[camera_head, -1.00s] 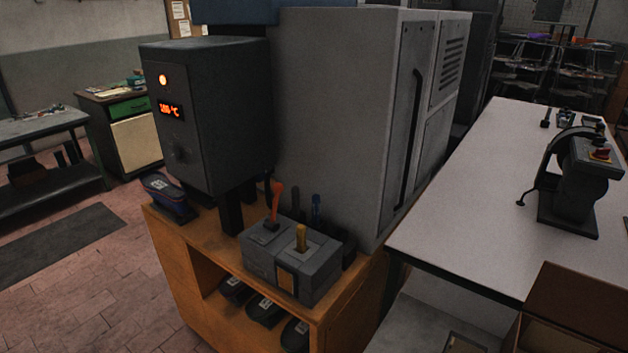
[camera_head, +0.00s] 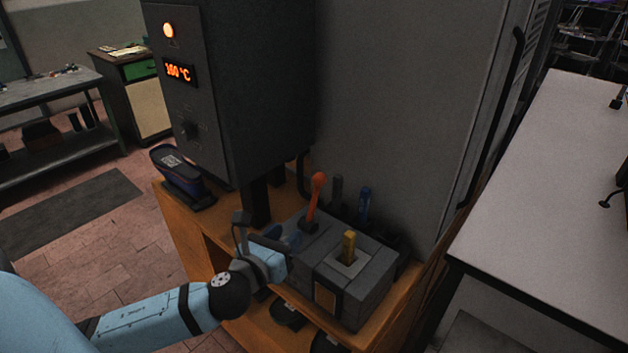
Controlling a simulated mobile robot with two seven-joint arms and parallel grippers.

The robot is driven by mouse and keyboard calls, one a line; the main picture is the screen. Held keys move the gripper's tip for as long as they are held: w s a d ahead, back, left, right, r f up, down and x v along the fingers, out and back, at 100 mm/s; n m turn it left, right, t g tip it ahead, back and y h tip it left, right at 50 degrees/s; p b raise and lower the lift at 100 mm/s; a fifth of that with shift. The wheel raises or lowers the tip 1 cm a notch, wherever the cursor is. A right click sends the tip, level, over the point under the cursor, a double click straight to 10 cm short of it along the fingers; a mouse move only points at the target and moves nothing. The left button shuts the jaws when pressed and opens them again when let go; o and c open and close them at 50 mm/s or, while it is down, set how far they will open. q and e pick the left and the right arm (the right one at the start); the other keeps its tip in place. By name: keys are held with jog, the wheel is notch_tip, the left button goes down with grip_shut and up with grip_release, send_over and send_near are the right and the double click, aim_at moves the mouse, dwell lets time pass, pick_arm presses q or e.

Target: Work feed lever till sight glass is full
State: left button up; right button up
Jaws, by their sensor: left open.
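A grey box (camera_head: 372,290) on the wooden cabinet carries two levers. One has an orange-red handle (camera_head: 315,195) and stands at the back left. The other is a short yellow handle (camera_head: 349,246) upright in a slot on top. I cannot tell from labels which is the feed lever. A small amber-brown window (camera_head: 325,299) on the box's front face looks like the sight glass; its level is too dark to read. My left gripper (camera_head: 268,232) is open and empty, just left of the box and below the orange-red handle. My right gripper is not in view.
A dark heater unit (camera_head: 232,100) with a lit 160 °C display stands behind on legs. A blue-black device (camera_head: 180,175) sits at the cabinet's left end. A tall grey cabinet (camera_head: 400,110) blocks the back. A pale table (camera_head: 545,220) lies to the right.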

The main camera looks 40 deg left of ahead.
aim_at(315, 191)
pick_arm(q)
jog(key=shift+m+t, duration=0.3)
jog(key=shift+m, duration=0.6)
jog(key=w, duration=0.4)
jog(key=w+a+r+p, duration=0.1)
jog(key=w, duration=0.4)
jog(key=w+a+r+p, duration=0.1)
jog(key=w, duration=0.4)
jog(key=shift+w+a, duration=0.15)
jog(key=shift+w, duration=0.1)
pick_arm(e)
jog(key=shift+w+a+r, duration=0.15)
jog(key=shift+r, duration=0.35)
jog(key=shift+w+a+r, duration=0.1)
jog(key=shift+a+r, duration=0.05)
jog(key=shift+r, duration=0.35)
pick_arm(q)
jog(key=shift+c, duration=0.3)
grip_shut()
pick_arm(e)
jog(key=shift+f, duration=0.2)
